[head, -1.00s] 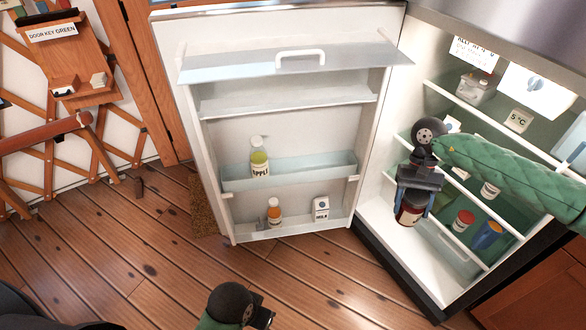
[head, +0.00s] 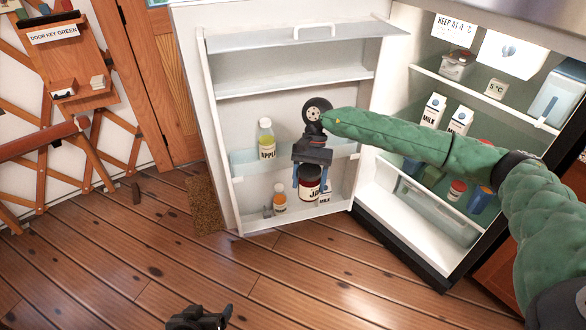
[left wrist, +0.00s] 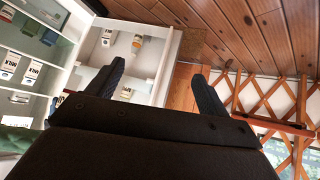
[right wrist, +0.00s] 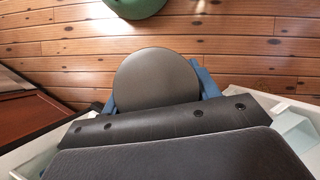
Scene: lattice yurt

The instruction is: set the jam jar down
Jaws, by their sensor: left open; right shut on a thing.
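The jam jar (head: 311,184) is dark red with a pale label and a dark lid. My right gripper (head: 310,172) is shut on it and holds it upright in front of the open fridge door's lower shelves. The lid (right wrist: 157,78) fills the space between the blue fingers in the right wrist view. I cannot tell whether the jar's base touches the bottom door shelf (head: 290,215). It partly hides a milk carton (head: 325,199) behind it. My left gripper (head: 228,313) is open and empty low in the head view; its spread fingers (left wrist: 160,85) show in the left wrist view.
An apple bottle (head: 266,140) stands in the middle door shelf. Milk cartons (head: 433,110) and other goods fill the fridge.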

